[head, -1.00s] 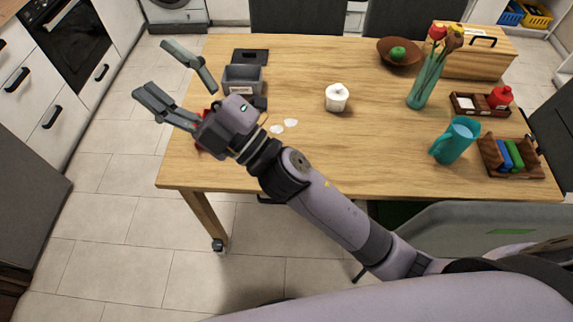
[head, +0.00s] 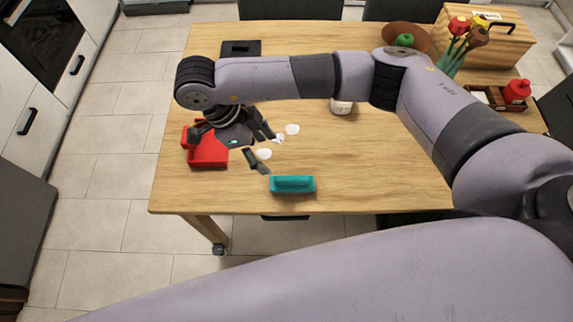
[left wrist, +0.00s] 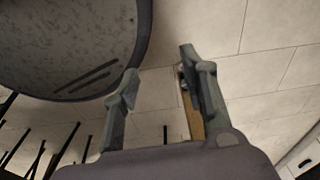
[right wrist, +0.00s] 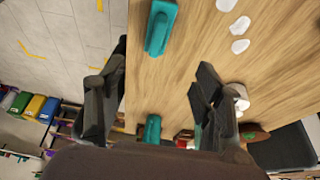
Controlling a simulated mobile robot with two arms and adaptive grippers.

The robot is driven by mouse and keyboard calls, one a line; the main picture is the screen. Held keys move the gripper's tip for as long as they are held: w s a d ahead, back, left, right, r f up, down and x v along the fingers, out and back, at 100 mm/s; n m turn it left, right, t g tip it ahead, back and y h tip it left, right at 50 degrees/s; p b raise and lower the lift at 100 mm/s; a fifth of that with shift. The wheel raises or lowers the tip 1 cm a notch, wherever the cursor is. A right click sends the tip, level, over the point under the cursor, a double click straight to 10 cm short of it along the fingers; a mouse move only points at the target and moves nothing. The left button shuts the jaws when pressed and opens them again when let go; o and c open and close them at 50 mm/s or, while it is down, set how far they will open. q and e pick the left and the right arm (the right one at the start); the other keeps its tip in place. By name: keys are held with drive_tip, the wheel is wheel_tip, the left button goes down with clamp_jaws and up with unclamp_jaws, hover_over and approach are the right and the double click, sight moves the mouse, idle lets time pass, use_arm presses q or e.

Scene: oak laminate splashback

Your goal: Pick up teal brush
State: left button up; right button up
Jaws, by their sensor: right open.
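The teal brush (head: 292,184) lies on the wooden table near its front edge, apart from my right gripper. It also shows at the top of the right wrist view (right wrist: 160,27), beyond the fingers. My right gripper (head: 268,154) is open and empty above the table, to the upper left of the brush in the head view. Its two spread fingers also show in the right wrist view (right wrist: 158,80). My left gripper (left wrist: 158,85) is open and empty in the left wrist view, with floor tiles behind it; it is not in the head view.
A red dustpan-like object (head: 207,152) lies left of my right gripper. White patches (head: 264,154) are on the wooden table (head: 380,170). A white jar (head: 342,108) stands partly behind my right arm. Flowers (head: 459,45) and a red bottle (head: 516,91) are at right.

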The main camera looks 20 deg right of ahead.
use_arm(q)
drive_tip(key=s+r+g+p, duration=0.1)
drive_tip(key=s+r+p, duration=0.15)
drive_tip(key=s, duration=0.45)
use_arm(e)
approach(290, 178)
drive_tip(key=s, duration=0.1)
drive_tip(key=p+x, duration=0.1)
drive_tip(key=x, duration=0.3)
drive_tip(key=shift+w+f, duration=0.1)
drive_tip(key=shift+f, duration=0.05)
drive_tip(key=shift+p+x, duration=0.3)
drive_tip(key=shift+x, duration=0.85)
drive_tip(key=shift+d+f, duration=0.1)
drive_tip(key=shift+f, duration=0.1)
drive_tip(key=x, duration=0.1)
drive_tip(key=p+x, duration=0.2)
drive_tip(key=shift+w+d+f, duration=0.15)
drive_tip(key=shift+w+f, duration=0.15)
drive_tip(key=shift+s+d+f, duration=0.1)
drive_tip(key=shift+d+f, duration=0.1)
drive_tip(key=shift+f, duration=0.3)
use_arm(q)
drive_tip(key=r, duration=0.1)
drive_tip(key=w+r, duration=0.2)
drive_tip(key=shift+a+r, duration=0.1)
drive_tip(key=shift+r, duration=0.25)
use_arm(e)
drive_tip(key=shift+c, duration=0.6)
